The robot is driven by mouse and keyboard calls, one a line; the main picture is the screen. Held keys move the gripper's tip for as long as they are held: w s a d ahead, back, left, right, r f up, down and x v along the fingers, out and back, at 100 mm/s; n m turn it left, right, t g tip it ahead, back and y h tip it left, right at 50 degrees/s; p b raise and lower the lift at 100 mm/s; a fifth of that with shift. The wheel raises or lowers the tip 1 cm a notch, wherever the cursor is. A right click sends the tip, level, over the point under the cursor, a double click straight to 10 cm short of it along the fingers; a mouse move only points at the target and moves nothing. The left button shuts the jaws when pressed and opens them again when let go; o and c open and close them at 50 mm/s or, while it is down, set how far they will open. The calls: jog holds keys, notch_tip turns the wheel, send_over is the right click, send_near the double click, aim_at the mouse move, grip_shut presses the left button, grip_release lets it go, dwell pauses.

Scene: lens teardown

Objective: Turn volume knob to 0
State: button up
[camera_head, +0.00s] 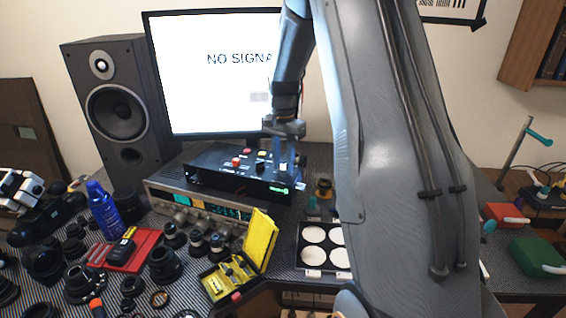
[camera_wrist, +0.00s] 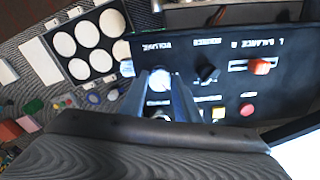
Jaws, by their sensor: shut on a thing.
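The black control box (camera_head: 222,178) sits on a silver receiver in front of the monitor. In the wrist view its panel (camera_wrist: 290,92) appears upside down, with a label that seems to read VOLUME. Just by that label is the pale volume knob (camera_wrist: 160,76). My gripper (camera_head: 284,168) reaches down onto the right end of the box. In the wrist view my gripper (camera_wrist: 160,88) has a finger on either side of the knob and is shut on it. The fingers cover part of the knob, and its pointer and scale cannot be read.
The monitor (camera_head: 195,80) stands close behind. A yellow case (camera_head: 262,240) and a tray of white discs (camera_head: 312,256) lie in front.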

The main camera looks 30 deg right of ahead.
aim_at(283, 167)
jog(key=shift+n, duration=0.3)
jog(key=n, duration=0.5)
jog(key=shift+n, duration=0.4)
jog(key=n, duration=0.5)
jog(key=shift+p, duration=0.4)
jog(key=shift+n, duration=0.3)
jog(key=o, duration=1)
jog(key=shift+o, duration=0.2)
jog(key=shift+r, duration=0.1)
notch_tip(283, 167, up, 8)
jog(key=shift+f+b, duration=0.15)
jog(key=shift+b, duration=1.1)
